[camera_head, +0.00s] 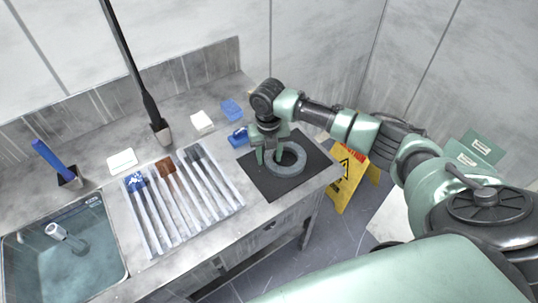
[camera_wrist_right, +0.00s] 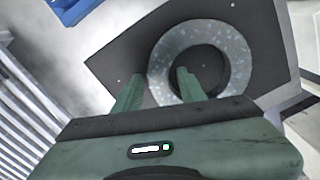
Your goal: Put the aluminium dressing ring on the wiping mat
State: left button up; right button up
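The dressing ring (camera_head: 296,168) is a grey speckled ring lying flat on the dark wiping mat (camera_head: 263,184), at the right end of the bench. My right gripper (camera_head: 270,156) is at the ring's left side, pointing down. In the right wrist view its fingers (camera_wrist_right: 160,76) stand apart, one outside the ring (camera_wrist_right: 234,52) and one over its hole. A gap shows between the outer finger and the ring wall, so the gripper looks open. The mat (camera_wrist_right: 268,62) shows around the ring. Exact fingertip height is hard to tell. My left gripper is not in view.
A tray of brushes (camera_head: 150,236) lies left of the mat. A blue object (camera_head: 238,137) stands just beyond the mat, with a blue block (camera_head: 231,110) and white block (camera_head: 202,121) behind. A water-filled sink (camera_head: 70,262) is far left. A yellow floor sign (camera_head: 350,180) stands right.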

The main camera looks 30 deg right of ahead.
notch_tip(320, 180, up, 12)
jog(key=b, duration=0.2)
jog(key=shift+r, duration=0.15)
